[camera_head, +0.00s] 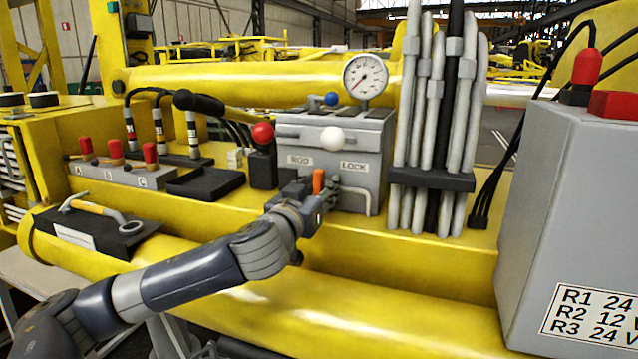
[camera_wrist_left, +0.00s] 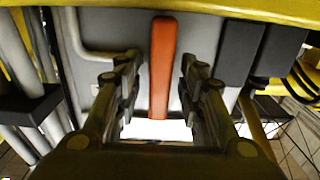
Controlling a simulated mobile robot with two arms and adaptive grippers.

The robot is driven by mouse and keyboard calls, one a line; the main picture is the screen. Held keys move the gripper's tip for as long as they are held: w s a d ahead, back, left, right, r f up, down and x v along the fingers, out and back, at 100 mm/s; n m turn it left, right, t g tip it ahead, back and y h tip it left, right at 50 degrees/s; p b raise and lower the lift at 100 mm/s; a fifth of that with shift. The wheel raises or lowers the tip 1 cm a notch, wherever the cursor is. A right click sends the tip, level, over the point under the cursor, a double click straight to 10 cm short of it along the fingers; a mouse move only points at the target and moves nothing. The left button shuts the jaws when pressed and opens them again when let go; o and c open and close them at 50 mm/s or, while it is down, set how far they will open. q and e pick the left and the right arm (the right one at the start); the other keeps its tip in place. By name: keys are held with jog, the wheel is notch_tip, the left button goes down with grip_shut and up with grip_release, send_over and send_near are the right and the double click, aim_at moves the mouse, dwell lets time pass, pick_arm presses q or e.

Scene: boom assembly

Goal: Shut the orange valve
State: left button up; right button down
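The orange valve handle (camera_head: 319,181) stands upright on the front of the grey valve box (camera_head: 352,150), below the ROD and LOCK labels. My left gripper (camera_head: 325,193) is at the handle. In the left wrist view the orange handle (camera_wrist_left: 162,65) runs between the two fingers of the left gripper (camera_wrist_left: 160,95). The fingers are open, with a gap on each side of the handle. My right gripper is not in view.
A white knob (camera_head: 333,138), a red knob (camera_head: 262,133) and a gauge (camera_head: 365,77) sit around the valve box. A bundle of grey hoses (camera_head: 438,110) stands to its right.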

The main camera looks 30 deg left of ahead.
pick_arm(q)
jog(key=shift+w, duration=0.1)
grip_shut()
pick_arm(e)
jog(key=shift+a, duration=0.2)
